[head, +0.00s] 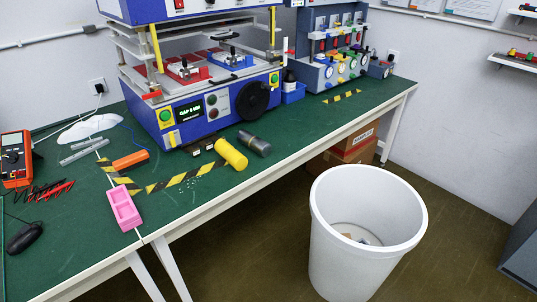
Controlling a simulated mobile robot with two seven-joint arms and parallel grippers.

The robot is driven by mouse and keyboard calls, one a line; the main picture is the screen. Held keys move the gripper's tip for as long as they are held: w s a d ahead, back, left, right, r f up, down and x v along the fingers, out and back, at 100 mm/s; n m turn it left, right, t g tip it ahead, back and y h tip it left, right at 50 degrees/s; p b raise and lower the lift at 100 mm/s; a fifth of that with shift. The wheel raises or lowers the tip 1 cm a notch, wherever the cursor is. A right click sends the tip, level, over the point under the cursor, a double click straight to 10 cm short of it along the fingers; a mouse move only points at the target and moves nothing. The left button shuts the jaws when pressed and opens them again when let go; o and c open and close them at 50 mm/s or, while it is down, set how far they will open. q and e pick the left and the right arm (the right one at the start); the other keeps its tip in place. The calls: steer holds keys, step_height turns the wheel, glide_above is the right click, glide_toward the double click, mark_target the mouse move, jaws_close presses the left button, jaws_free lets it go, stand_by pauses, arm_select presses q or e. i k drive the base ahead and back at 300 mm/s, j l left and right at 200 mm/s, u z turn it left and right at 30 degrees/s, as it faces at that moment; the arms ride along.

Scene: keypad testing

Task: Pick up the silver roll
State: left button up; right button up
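A dark grey, metallic-looking roll (257,145) lies on its side on the green workbench, near its front edge. It is the thing most like a silver roll here. A yellow roll (231,154) lies close to its left; I cannot tell if they touch. Thin grey rods (83,152) lie farther left on the bench. Neither of my grippers is in view.
The blue test machine (190,118) stands behind the roll. The green bench (205,205) also holds a pink tray (123,208), an orange block (131,160), a multimeter (15,160) and a black mouse (25,237). A white bin (340,265) stands on the floor in front.

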mark_target(261, 147)
steer(key=i+l, duration=0.2)
steer(key=l, duration=0.15)
steer(key=i+l, duration=0.25)
steer(key=i+l+u, duration=0.25)
steer(key=l+u, duration=0.2)
steer(key=i+l+u, duration=0.1)
steer(key=l+u, duration=0.15)
steer(key=l, duration=0.15)
